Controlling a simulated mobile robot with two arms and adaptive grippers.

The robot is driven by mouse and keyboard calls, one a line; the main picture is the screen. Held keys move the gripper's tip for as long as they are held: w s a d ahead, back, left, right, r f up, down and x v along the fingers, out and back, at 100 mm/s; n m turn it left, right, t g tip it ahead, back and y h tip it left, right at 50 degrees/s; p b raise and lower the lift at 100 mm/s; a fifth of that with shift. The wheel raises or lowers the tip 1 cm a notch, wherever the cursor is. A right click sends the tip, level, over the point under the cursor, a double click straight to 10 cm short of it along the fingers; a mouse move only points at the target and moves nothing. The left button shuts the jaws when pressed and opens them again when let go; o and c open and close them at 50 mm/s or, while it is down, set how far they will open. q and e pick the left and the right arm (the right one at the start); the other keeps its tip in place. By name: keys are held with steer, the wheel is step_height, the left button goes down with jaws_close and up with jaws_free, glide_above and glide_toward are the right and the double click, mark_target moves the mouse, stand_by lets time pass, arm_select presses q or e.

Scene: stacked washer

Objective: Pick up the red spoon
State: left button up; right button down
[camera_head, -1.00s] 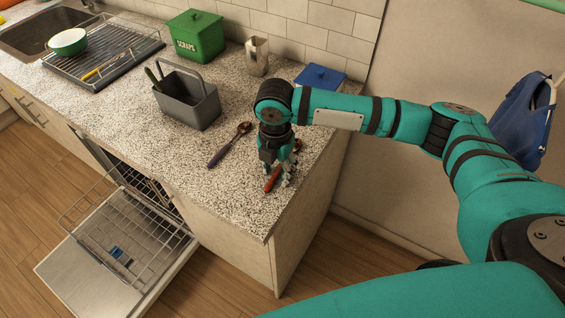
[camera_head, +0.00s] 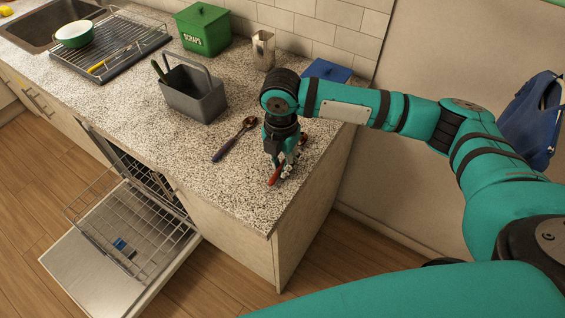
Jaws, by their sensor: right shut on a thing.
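The red spoon (camera_head: 273,179) lies at the right end of the speckled counter (camera_head: 190,150). Its red handle points toward the front edge, and its middle is hidden by my right gripper (camera_head: 284,171). My right gripper points down at the counter and is shut on the red spoon. Whether the spoon is lifted off the surface I cannot tell. A second spoon with a dark purple handle (camera_head: 225,150) lies just left of the gripper, apart from it. My left gripper is not in view.
A grey caddy (camera_head: 193,96) holds a dark utensil. Behind stand a green scraps bin (camera_head: 203,30), a metal container (camera_head: 262,50) and a blue box (camera_head: 327,70). A dish rack (camera_head: 110,50) is at left. The dishwasher door (camera_head: 85,262) hangs open below the counter.

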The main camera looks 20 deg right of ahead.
steer(key=r, duration=0.1)
steer(key=r+b, duration=0.1)
steer(key=shift+s+a+r, duration=0.2)
steer(key=shift+s+r, duration=0.1)
steer(key=shift+s, duration=0.05)
steer(key=s+a+r+b, duration=0.1)
steer(key=s+a, duration=0.2)
steer(key=s, duration=0.4)
steer(key=s+a+r+b, duration=0.1)
steer(key=s+a, duration=0.1)
steer(key=s, duration=0.4)
step_height(320, 180, up, 14)
steer(key=s+p, duration=0.1)
steer(key=p, duration=1.5)
steer(key=shift+a, duration=0.25)
